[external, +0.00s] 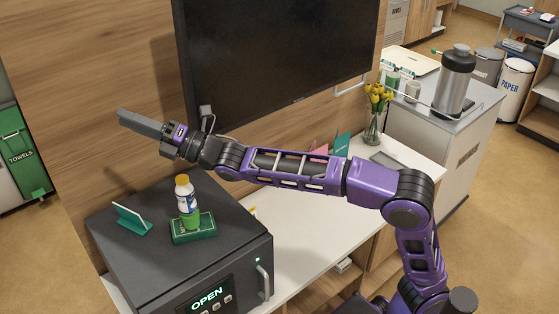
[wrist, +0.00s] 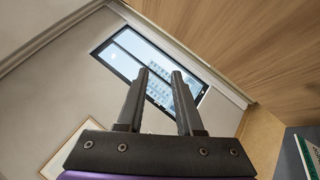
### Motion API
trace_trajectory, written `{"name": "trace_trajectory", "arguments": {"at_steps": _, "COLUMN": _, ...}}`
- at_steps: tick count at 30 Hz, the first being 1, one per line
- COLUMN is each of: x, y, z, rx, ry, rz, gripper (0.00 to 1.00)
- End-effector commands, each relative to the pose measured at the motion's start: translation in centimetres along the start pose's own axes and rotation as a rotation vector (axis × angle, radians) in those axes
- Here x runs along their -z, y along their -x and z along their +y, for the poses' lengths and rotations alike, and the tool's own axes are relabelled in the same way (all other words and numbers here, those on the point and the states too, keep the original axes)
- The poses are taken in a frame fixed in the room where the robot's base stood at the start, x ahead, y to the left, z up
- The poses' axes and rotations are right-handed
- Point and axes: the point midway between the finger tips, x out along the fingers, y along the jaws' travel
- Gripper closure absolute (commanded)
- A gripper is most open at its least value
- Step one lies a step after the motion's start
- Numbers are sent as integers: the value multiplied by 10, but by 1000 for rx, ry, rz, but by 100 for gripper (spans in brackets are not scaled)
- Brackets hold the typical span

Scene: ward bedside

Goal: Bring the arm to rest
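My gripper (external: 122,116) is at the end of my purple arm, raised in front of the wood-panelled wall at the upper left of the external view. It points left, level or nearly so, well above the dark cabinet. In the wrist view, my gripper (wrist: 160,72) shows two dark fingers standing apart with nothing between them, so it is open and empty. Beyond the fingers are a window (wrist: 148,68) and a pale surface. My arm stretches left from the lower right, over the white counter (external: 330,222).
The dark cabinet (external: 130,262) with an OPEN display bears a bottle (external: 185,192), a green box (external: 194,229) and a teal card stand (external: 131,219). A screen (external: 285,55) is on the wall behind my arm. A vase of yellow tulips (external: 375,110) stands on the counter behind it.

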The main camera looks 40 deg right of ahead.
Motion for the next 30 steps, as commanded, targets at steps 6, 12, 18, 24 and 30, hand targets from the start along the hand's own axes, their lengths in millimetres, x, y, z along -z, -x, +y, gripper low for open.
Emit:
{"name": "trace_trajectory", "arguments": {"at_steps": 6, "x": -16, "y": 20, "z": -57, "rx": 107, "ry": -18, "rz": 1, "gripper": 65}}
{"name": "trace_trajectory", "arguments": {"at_steps": 12, "x": -25, "y": 60, "z": -136, "rx": 312, "ry": -10, "rz": 32, "gripper": 65}}
{"name": "trace_trajectory", "arguments": {"at_steps": 18, "x": -60, "y": 144, "z": -232, "rx": 619, "ry": -27, "rz": -6, "gripper": 65}}
{"name": "trace_trajectory", "arguments": {"at_steps": 24, "x": -171, "y": 243, "z": -276, "rx": 848, "ry": -167, "rz": -327, "gripper": 65}}
{"name": "trace_trajectory", "arguments": {"at_steps": 30, "x": -266, "y": 361, "z": -298, "rx": 1014, "ry": -422, "rz": -725, "gripper": 65}}
